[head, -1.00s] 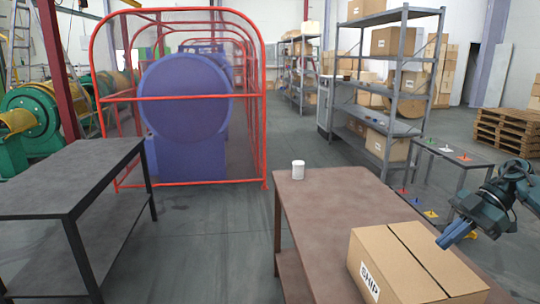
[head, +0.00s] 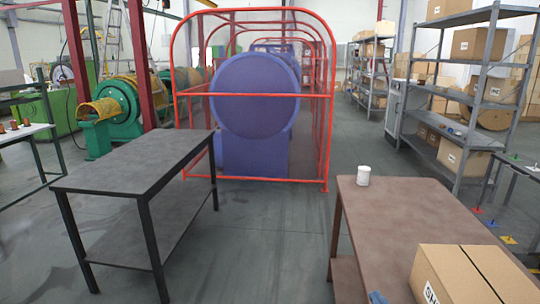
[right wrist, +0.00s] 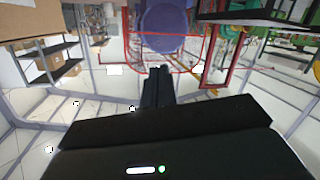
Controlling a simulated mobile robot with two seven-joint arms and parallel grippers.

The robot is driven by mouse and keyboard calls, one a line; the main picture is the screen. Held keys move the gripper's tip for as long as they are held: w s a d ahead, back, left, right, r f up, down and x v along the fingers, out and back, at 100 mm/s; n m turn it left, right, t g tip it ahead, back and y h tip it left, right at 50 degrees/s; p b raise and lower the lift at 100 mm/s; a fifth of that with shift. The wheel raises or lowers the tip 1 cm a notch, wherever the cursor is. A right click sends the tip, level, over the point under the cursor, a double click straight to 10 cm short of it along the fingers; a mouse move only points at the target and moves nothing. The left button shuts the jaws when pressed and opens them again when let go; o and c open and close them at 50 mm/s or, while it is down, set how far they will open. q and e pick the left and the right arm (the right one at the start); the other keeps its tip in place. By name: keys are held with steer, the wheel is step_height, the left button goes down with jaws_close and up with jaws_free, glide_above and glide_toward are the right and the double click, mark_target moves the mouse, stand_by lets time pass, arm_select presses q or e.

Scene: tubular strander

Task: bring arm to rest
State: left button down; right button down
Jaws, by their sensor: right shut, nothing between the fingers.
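That view appears upside down, with the red cage and blue drum beyond the fingers. My left gripper is in neither view.
The box lies on a brown table (head: 410,205) with a white cup (head: 363,175). A dark two-level table (head: 140,165) stands left, with clear floor between the tables. A red cage (head: 262,179) around a blue drum (head: 255,95) stands behind. Grey shelves (head: 445,130) stand right.

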steer(key=s+a+f+m+g, duration=0.1)
steer(key=s+f+g, duration=0.25)
steer(key=s, duration=0.55)
steer(key=s+f+m+g+h, duration=0.1)
steer(key=s+f+g, duration=0.2)
steer(key=s+g, duration=0.35)
steer(key=s+a+f+g, duration=0.1)
steer(key=s+f+g, duration=0.15)
steer(key=s, duration=0.75)
steer(key=w+a+f+t+y, duration=0.1)
steer(key=w+a+f+t, duration=0.1)
steer(key=f, duration=0.3)
steer(key=w+a+f+t+y, duration=0.1)
steer(key=w+a+f+t, duration=0.2)
steer(key=f+t, duration=0.1)
steer(key=shift+a+f, duration=0.2)
steer(key=shift+f, duration=0.25)
steer(key=shift+t, duration=0.25)
